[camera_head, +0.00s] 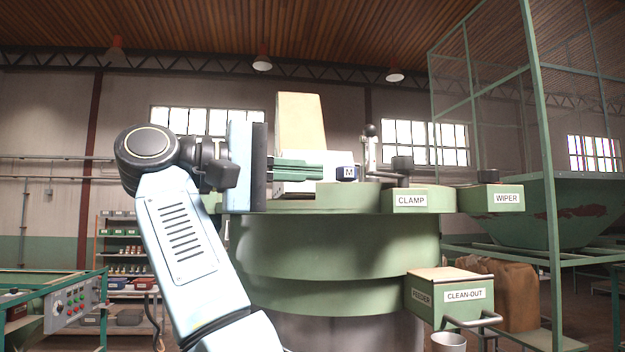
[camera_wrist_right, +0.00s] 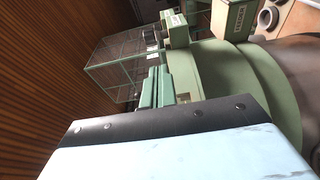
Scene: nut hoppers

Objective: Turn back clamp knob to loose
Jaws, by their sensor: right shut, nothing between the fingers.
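The dark clamp knob (camera_head: 402,163) stands on top of a green box labelled CLAMP (camera_head: 410,201), on the rim of the round green machine (camera_head: 330,245). Which way the knob is turned cannot be told. My right gripper (camera_head: 321,170) reaches in over the machine from the left, with its green fingers together and nothing between them. Its tips are left of the knob and apart from it. In the right wrist view the fingers (camera_wrist_right: 156,74) also show shut, pointing towards the green boxes. My left gripper is in neither view.
A WIPER box (camera_head: 492,199) is at right. A CLEAN-OUT drawer (camera_head: 450,294) with a handle juts out below.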

